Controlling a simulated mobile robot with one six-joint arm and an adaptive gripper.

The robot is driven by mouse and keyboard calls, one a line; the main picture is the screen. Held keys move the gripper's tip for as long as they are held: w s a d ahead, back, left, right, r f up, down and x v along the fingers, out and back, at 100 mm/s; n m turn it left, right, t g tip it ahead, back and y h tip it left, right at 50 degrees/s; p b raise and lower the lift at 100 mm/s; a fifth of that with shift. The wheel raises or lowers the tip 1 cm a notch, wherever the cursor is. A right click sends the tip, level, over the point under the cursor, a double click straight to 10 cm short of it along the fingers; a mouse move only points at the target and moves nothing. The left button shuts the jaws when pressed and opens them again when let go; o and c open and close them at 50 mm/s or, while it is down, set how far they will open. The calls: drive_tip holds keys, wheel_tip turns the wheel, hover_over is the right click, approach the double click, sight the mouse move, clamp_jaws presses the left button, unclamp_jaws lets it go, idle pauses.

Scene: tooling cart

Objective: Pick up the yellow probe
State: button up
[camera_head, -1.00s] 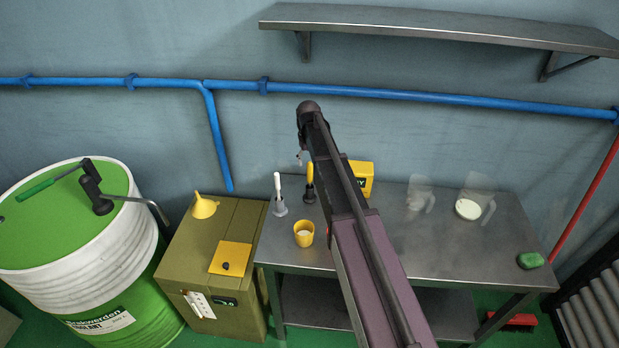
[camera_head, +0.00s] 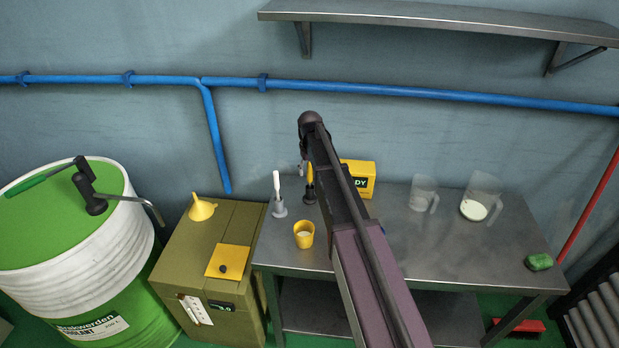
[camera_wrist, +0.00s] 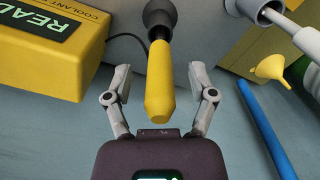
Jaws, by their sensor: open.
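The yellow probe (camera_head: 310,174) stands upright in a dark holder (camera_head: 309,195) on the metal table, partly hidden by my arm in the head view. My gripper (camera_wrist: 160,78) is open, with a finger on each side of the probe and a gap on both sides. In the head view my gripper (camera_head: 302,166) is small and partly hidden behind my arm.
A yellow box with a display (camera_wrist: 48,45) is close on the left in the wrist view. A white-handled tool in a grey stand (camera_head: 278,205) and a yellow cup (camera_head: 304,236) are nearby. Two clear jugs (camera_head: 480,197) stand farther right. A wall shelf (camera_head: 440,26) is above.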

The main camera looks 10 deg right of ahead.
idle(0.3)
clamp_jaws()
drive_tip(key=shift+r, duration=0.25)
wheel_tip(320, 180, up, 10)
drive_tip(key=p, duration=1)
drive_tip(key=shift+f, duration=0.2)
idle(0.6)
